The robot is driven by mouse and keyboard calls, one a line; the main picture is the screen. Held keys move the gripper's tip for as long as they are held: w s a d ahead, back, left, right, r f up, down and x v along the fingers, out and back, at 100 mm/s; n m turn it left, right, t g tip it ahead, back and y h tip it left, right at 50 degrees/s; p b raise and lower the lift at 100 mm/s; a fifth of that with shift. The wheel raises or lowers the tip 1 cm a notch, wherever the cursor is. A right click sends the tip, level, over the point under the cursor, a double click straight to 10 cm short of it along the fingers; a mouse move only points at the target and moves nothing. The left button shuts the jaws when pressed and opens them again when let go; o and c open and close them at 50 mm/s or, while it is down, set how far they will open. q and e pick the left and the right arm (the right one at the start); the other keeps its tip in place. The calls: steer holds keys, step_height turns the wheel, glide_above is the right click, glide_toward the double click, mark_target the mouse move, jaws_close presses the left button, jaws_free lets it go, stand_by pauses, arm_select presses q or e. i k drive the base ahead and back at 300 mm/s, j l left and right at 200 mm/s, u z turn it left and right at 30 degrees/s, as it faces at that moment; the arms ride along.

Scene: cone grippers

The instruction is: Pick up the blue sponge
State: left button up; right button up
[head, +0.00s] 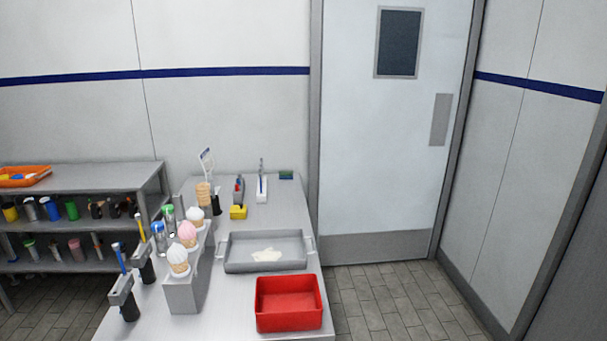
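No plainly blue sponge stands out. A small flat block with green and dark bluish parts (286,175) lies at the far right corner of the steel table (225,318), by the wall; it is too small to tell if it is the blue sponge. Small yellow and blue items (17,177) lie in an orange tray (40,174) on the left shelf, too small to identify. A yellow block (238,213) sits mid-table. Neither of my grippers is in view.
A red bin (289,322) stands at the table's front right, behind it a grey tray (235,267) with a pale cloth (267,255). A cone stand (183,296) holds several ice-cream cones at left. A steel shelf (85,174) stands further left. A closed door (375,150) is behind.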

mark_target(285, 175)
steer(key=i+l+z, duration=0.3)
steer(key=z, duration=0.15)
steer(key=i+l+z, duration=0.7)
steer(key=z, duration=0.15)
steer(key=i+l+u, duration=0.1)
steer(key=i, duration=0.4)
steer(key=i+l+u, duration=0.1)
steer(key=i, duration=0.4)
steer(key=i+j+u, duration=0.1)
steer(key=i+u, duration=0.5)
steer(key=u, duration=0.15)
steer(key=i+u, duration=0.4)
steer(key=i+l+u, duration=0.2)
steer(key=u, duration=0.2)
